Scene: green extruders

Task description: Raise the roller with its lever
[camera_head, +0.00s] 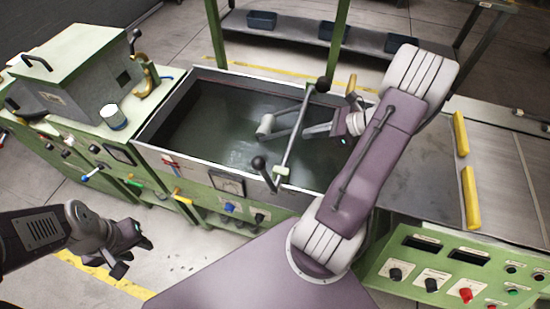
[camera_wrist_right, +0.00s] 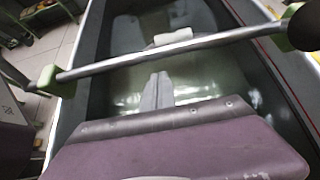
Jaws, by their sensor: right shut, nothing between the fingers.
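A grey bar (camera_head: 294,130) spans the green-framed water tank (camera_head: 175,155), with green brackets at its ends. A dark-knobbed lever (camera_head: 258,163) stands at its near end, and another dark knob (camera_head: 322,85) is at the far end. A pale cylinder (camera_head: 265,124), seemingly the roller, is over the water; it also shows beyond the bar in the right wrist view (camera_wrist_right: 173,37). My right gripper (camera_wrist_right: 158,88) is shut and empty over the tank, apart from the lever knobs in the head view (camera_head: 308,131). My left gripper (camera_head: 134,256) is open and empty in front of the machine, far from the lever.
A green machine with a lidded box (camera_head: 75,60) and a white cup (camera_head: 113,117) stands left of the tank. A control panel (camera_head: 455,275) is at lower right, below a metal table with yellow bars (camera_head: 470,198). A shelf with dark bins (camera_head: 262,20) is behind.

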